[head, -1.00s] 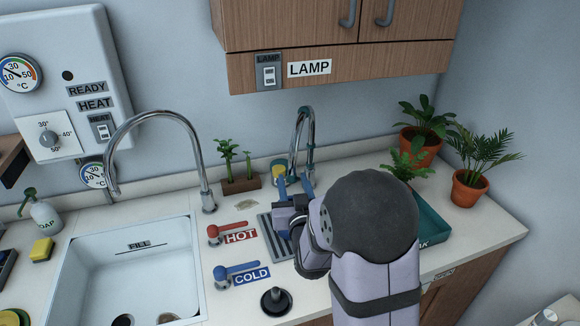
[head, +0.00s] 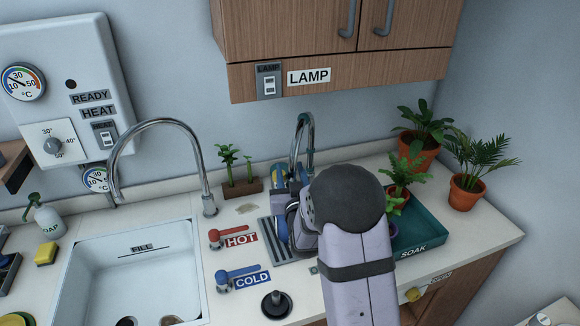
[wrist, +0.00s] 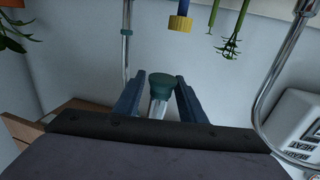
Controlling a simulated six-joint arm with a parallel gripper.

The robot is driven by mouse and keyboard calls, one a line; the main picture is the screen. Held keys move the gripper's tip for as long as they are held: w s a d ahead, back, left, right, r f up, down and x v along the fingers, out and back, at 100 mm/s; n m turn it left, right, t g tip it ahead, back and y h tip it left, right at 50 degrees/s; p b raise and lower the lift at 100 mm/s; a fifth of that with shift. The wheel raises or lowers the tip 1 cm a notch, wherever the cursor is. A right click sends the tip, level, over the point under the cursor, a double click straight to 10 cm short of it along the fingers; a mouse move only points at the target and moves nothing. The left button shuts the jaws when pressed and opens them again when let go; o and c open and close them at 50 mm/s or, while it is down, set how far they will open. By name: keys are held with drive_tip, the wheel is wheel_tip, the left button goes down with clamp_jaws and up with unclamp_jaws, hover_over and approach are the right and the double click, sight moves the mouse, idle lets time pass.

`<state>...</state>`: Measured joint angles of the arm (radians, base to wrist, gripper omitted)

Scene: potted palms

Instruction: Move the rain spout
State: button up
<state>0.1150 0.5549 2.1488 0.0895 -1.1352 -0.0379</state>
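The rain spout (head: 304,125) is a thin chrome arched pipe with teal fittings at the back of the counter, right of the sink tap. In the wrist view, which looks upside down, its teal round head (wrist: 160,80) lies between my gripper's two blue fingers. Gaps show on both sides of the head, so my gripper (wrist: 158,88) looks open around it and not touching. In the head view my gripper (head: 292,180) is in front of the spout, and my wrist and arm hide the fingertips and the spout's lower end.
The tall sink tap (head: 160,123) and sink (head: 135,245) are at left. A seedling trough (head: 242,187) stands left of the spout. The teal SOAK tray (head: 420,235) with potted plants is at right. HOT lever (head: 228,236), COLD lever (head: 238,272) and black plunger (head: 275,305) are in front.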

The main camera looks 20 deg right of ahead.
drive_tip(key=shift+w+d, duration=0.1)
drive_tip(key=shift+w, duration=0.3)
clamp_jaws()
drive_tip(key=shift+s+d, duration=0.1)
